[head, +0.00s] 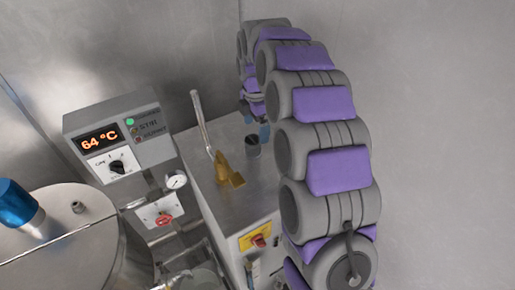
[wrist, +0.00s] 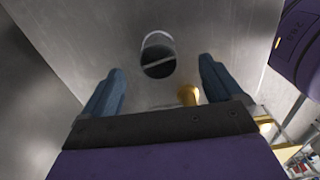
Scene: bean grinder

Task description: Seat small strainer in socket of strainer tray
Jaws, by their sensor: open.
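My gripper (wrist: 161,66) is open, with its two blue fingers spread wide and nothing between them. It points at a metal surface with a round, cup-like thing (wrist: 158,60) that has a pale rim, a dark inside and a light bar across it. The cup lies beyond the fingertips, roughly centred between them, with no visible contact. In the head view a small dark-topped cylinder (head: 253,147) stands on the steel cabinet beside my gripper, which is mostly hidden behind my arm. I cannot tell whether this is the small strainer. I cannot make out a strainer tray or its socket.
A brass fitting (head: 228,172) with a steel handle (head: 201,122) stands on the cabinet (head: 200,155), left of the cylinder. A control box reading 64 °C (head: 100,143), a gauge (head: 176,180) and a round steel vessel (head: 70,245) are further left. Plain wall is right.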

